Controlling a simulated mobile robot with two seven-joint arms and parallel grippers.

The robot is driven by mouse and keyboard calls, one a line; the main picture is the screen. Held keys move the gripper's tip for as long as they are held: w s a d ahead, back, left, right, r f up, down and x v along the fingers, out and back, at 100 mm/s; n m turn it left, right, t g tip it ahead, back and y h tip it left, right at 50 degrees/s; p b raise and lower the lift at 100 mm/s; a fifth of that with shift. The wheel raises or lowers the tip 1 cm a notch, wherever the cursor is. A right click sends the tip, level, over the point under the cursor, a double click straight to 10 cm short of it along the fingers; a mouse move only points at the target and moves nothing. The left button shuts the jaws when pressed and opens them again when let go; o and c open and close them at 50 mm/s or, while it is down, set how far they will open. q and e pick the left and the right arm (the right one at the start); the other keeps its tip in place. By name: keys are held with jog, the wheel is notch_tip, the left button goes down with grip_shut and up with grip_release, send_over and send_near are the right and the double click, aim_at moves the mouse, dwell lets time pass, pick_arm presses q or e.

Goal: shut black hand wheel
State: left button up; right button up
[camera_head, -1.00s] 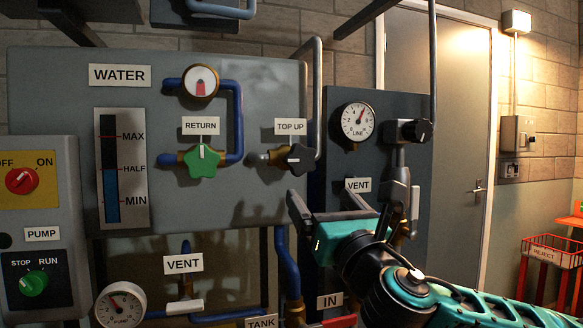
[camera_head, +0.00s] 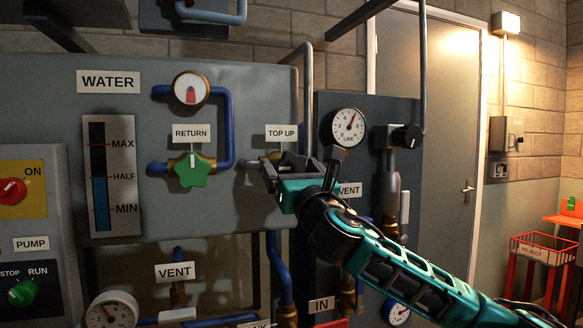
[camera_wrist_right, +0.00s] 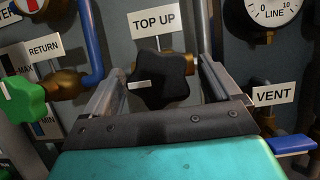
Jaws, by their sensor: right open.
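The black hand wheel (camera_wrist_right: 163,80) sits below the TOP UP label (camera_wrist_right: 154,20) in the right wrist view. It is lobed, with a pale mark at its left. My right gripper (camera_head: 298,167) is open in front of the wheel, with one finger on each side of it. I cannot tell if the fingers touch it. In the head view the gripper largely hides the wheel. My left gripper is not in view.
A green RETURN wheel (camera_head: 192,170) is to the left on the grey panel (camera_head: 250,210). A grey pipe (camera_head: 308,100) runs down close to the gripper.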

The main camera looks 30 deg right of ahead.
jog(key=shift+w, duration=0.15)
jog(key=shift+c, duration=0.2)
jog(key=c, duration=0.9)
